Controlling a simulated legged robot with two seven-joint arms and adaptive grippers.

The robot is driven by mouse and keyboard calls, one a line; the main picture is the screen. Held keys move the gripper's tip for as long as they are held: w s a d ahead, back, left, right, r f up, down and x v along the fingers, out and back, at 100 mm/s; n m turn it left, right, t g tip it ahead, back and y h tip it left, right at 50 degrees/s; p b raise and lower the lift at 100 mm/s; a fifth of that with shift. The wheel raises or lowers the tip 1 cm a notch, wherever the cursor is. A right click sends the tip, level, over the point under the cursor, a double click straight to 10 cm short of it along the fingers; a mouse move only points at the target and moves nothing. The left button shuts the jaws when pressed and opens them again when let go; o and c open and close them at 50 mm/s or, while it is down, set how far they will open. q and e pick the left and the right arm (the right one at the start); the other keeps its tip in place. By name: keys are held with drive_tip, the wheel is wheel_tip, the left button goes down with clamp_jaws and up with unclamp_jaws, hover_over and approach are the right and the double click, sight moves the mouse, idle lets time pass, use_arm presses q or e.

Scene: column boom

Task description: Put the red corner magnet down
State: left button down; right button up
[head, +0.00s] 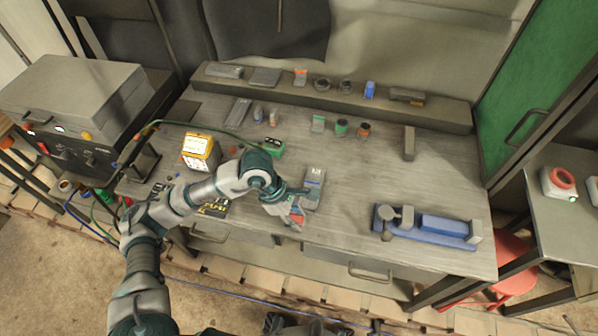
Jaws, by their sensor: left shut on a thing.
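My left gripper (292,200) is over the front part of the workbench (350,225), left of the middle. It is shut on the red corner magnet (297,217), which shows as a small red and grey piece at the fingertips. The fingers hide part of the magnet. I cannot tell whether the magnet touches the bench top. A grey block-shaped tool (313,188) stands just right of the gripper. My right gripper is not in view.
A blue vise-like tool (428,226) lies at the bench's right front. Small parts line the raised back shelf (440,112). The bench between the grey tool and the blue tool is clear.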

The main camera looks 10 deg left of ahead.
use_arm(q)
drive_tip(key=w+a, duration=0.1)
drive_tip(key=w, duration=0.1)
drive_tip(key=w+a, duration=0.2)
drive_tip(key=w, duration=0.1)
drive_tip(key=w+a, duration=0.1)
drive_tip(key=w, duration=0.2)
drive_tip(key=shift+a+f, duration=0.25)
drive_tip(key=shift+a, duration=0.1)
drive_tip(key=w, duration=0.3)
drive_tip(key=w+a, duration=0.1)
drive_tip(key=w, duration=0.1)
drive_tip(key=shift+w+f+p, duration=0.15)
drive_tip(key=shift+f+p, duration=0.2)
drive_tip(key=shift+w, duration=0.3)
drive_tip(key=shift+f, duration=0.2)
drive_tip(key=f, duration=0.3)
drive_tip(key=shift+a+f, duration=0.1)
drive_tip(key=shift+a, duration=0.45)
drive_tip(key=c, duration=1)
unclamp_jaws()
drive_tip(key=shift+f, duration=0.1)
drive_tip(key=shift+o, duration=1)
drive_tip(key=shift+d, duration=0.35)
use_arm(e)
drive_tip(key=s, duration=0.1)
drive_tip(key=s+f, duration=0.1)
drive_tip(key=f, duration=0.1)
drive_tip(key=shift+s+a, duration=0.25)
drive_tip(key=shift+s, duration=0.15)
